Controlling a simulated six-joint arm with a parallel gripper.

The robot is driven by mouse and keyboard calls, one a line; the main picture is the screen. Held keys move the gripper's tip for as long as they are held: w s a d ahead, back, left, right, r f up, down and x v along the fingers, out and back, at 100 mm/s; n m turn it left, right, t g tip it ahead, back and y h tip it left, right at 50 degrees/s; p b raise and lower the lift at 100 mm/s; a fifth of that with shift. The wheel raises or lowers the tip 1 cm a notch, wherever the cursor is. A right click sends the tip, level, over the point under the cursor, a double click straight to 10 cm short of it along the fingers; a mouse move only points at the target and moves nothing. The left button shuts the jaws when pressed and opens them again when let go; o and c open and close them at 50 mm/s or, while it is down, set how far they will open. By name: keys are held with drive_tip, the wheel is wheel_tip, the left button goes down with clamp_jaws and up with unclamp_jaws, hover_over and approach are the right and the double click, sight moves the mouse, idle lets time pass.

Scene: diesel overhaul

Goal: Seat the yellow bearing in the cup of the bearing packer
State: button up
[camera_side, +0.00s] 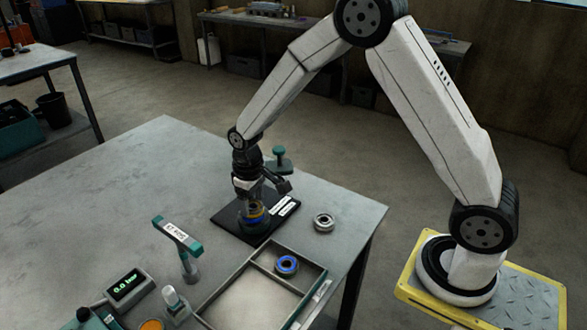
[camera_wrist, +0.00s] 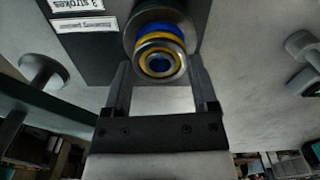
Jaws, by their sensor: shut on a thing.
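My gripper (camera_side: 254,203) points down over the bearing packer (camera_side: 232,220), a black base with white labels on the table. In the wrist view the fingers (camera_wrist: 160,72) are shut on the yellow bearing (camera_wrist: 161,66), a steel ring with a yellow band. A blue band (camera_wrist: 152,27) shows just behind it, close to or touching the bearing. In the side view yellow and blue show low between the fingers. The cup is mostly hidden by the bearing and fingers, so I cannot tell whether the bearing rests in it.
A blue bearing (camera_side: 287,265) lies in a divided tray (camera_side: 255,268). A plain steel bearing (camera_side: 324,222) lies on the table at right. A teal knob (camera_side: 279,153) stands behind the packer. A teal-handled tool (camera_side: 179,236) and a gauge (camera_side: 130,285) stand at left. The table's back left is clear.

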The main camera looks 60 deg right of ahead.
drive_tip(key=shift+f, duration=0.8)
drive_tip(key=o, duration=1.1)
drive_tip(key=shift+o, duration=0.2)
drive_tip(key=shift+r, duration=0.15)
drive_tip(key=shift+r, duration=3.35)
drive_tip(key=shift+r, duration=2)
drive_tip(key=shift+s, duration=0.1)
